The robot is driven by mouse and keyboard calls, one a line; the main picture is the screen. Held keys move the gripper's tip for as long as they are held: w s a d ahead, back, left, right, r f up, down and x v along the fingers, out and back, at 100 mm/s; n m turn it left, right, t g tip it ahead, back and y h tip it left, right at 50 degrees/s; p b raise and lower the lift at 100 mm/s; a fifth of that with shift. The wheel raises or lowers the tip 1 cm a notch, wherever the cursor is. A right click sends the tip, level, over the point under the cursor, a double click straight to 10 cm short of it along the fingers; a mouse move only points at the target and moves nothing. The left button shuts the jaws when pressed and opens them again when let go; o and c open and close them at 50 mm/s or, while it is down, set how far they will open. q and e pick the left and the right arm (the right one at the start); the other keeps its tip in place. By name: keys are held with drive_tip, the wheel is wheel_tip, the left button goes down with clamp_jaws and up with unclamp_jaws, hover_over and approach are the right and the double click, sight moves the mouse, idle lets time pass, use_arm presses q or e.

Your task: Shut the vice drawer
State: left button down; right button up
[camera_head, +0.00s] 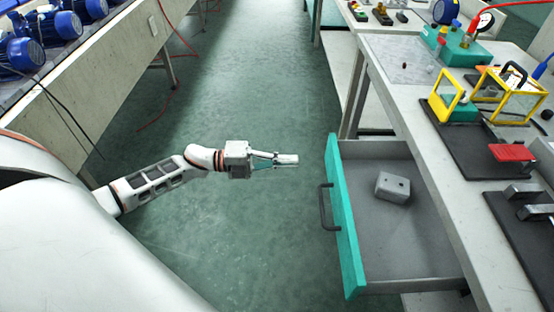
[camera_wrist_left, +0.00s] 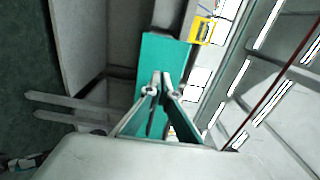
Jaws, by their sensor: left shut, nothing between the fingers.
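The vice drawer (camera_head: 346,220) stands pulled out from under the right workbench. It has a teal front panel with a dark bar handle (camera_head: 326,206) on its outer face, and a small grey metal block (camera_head: 392,188) lies inside. My left gripper (camera_head: 296,160) is shut and empty, to the left of the drawer front, with a gap of floor between them. In the left wrist view my gripper fingers (camera_wrist_left: 160,85) point toward a teal panel (camera_wrist_left: 162,58). My right gripper is in neither view.
The right workbench (camera_head: 420,110) carries a red-handled clamp (camera_head: 512,152), yellow frames (camera_head: 447,96) and a teal unit with a gauge (camera_head: 486,20). Blue motors (camera_head: 22,54) stand on the left bench. The green floor (camera_head: 235,95) between the benches is clear apart from a red cable.

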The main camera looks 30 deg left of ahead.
sight(328, 161)
use_arm(q)
drive_tip(key=x, duration=0.8)
drive_tip(key=shift+w+d, duration=0.35)
drive_tip(key=shift+d, duration=0.1)
drive_tip(key=b+x, duration=0.1)
drive_tip(key=x, duration=1)
drive_tip(key=b+x, duration=0.2)
drive_tip(key=x, duration=1)
drive_tip(key=shift+w+d+f, duration=0.1)
drive_tip(key=shift+f, duration=0.15)
drive_tip(key=shift+w+d+r, duration=0.1)
drive_tip(key=shift+w+d, duration=0.2)
drive_tip(key=shift+d, duration=0.1)
drive_tip(key=shift+r, duration=0.1)
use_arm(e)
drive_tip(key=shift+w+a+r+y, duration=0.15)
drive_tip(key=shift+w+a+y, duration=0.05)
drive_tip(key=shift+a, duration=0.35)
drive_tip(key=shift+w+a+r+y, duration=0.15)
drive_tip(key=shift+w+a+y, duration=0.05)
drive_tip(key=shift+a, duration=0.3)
use_arm(q)
drive_tip(key=shift+r, duration=0.1)
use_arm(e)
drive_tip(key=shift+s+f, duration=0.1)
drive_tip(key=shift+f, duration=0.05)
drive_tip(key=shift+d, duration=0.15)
